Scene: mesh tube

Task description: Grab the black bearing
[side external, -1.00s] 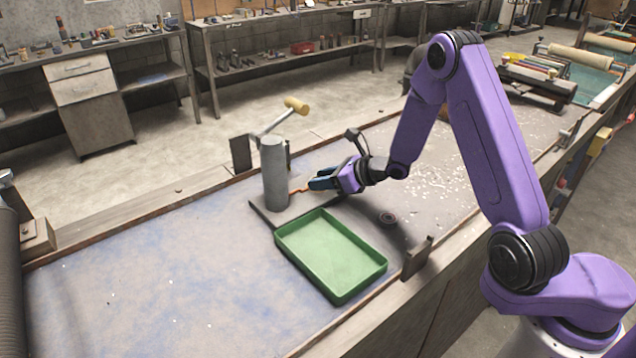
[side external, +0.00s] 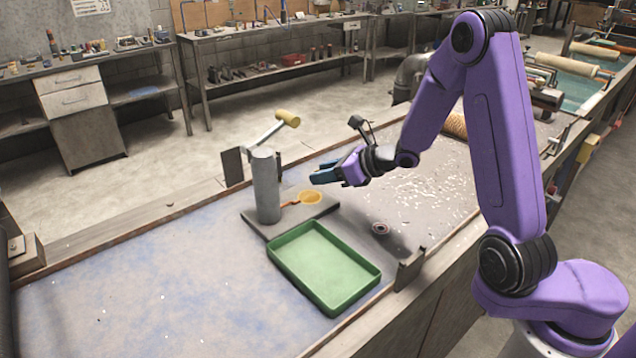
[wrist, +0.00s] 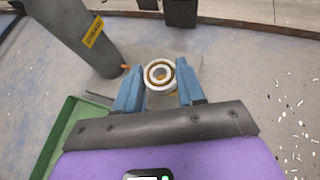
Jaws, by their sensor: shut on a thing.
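My gripper (side external: 318,178) has blue fingers and is raised above the grey base plate. In the wrist view the fingers (wrist: 159,88) are on both sides of a ring-shaped bearing (wrist: 160,73), pale with brown edging, and hold it. The bearing cannot be made out in the side view. Another small ring (side external: 380,228), dark with a reddish middle, lies on the table right of the tray. I cannot tell from its colours whether the held ring is the black bearing.
A green tray (side external: 325,268) sits in front. The table's left part is clear.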

